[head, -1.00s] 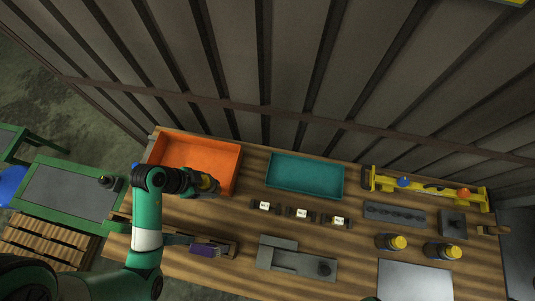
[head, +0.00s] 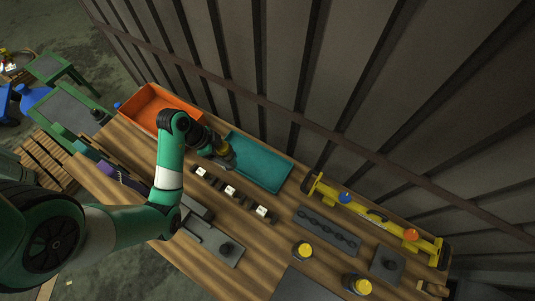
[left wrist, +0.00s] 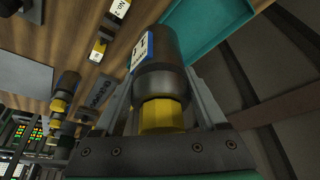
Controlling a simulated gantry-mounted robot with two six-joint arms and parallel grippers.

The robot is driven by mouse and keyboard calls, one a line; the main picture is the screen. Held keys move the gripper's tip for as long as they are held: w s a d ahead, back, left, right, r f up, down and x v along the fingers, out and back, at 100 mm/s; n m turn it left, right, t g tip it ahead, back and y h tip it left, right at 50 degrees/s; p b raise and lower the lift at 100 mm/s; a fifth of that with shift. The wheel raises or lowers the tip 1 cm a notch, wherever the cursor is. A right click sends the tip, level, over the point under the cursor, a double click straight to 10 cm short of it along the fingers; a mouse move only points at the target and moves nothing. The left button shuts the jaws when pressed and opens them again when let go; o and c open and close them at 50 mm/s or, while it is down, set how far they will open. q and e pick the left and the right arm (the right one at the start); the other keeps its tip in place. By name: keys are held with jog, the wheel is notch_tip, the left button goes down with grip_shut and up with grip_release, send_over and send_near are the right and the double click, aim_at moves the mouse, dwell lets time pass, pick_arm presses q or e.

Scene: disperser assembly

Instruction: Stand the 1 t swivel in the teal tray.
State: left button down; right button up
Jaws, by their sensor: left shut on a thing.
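My left gripper (head: 229,161) is shut on the 1 t swivel (left wrist: 158,68), a dark cylinder with a yellow neck between the fingers and a white-and-blue label, partly seen. In the head view the gripper hides most of it. The teal tray (head: 268,171) lies on the bench, and the gripper is at its left end, over or close to the near rim; I cannot tell the swivel's height above it. The tray also shows in the left wrist view (left wrist: 208,22), beyond the swivel. The tray's visible floor is empty. My right gripper is not in view.
An orange bin (head: 143,101) stands left of the tray. Several labelled blocks (head: 230,190) line its near side. Two yellow-topped dark cylinders (head: 303,250) (head: 360,285), a dark holed bar (head: 327,231) and a yellow level-like frame (head: 375,218) lie to the right.

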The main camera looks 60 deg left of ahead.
pick_arm(q)
jog(key=shift+w+a, duration=0.15)
jog(key=shift+a, duration=0.35)
jog(key=shift+s+a, duration=0.4)
jog(key=shift+a, duration=0.3)
jog(key=shift+w+d+f+b, duration=0.9)
jog(key=shift+w+f+b, duration=0.85)
jog(key=shift+w+f, duration=0.45)
jog(key=shift+w+d+f+b, duration=0.9)
jog(key=shift+w+f+b, duration=0.9)
jog(key=shift+w+f, duration=0.4)
jog(key=shift+w+d+f+b, duration=0.9)
jog(key=shift+w+f+b, duration=0.85)
jog(key=shift+w+f, duration=0.4)
jog(key=shift+w, duration=0.1)
jog(key=shift+f, duration=0.1)
grip_release()
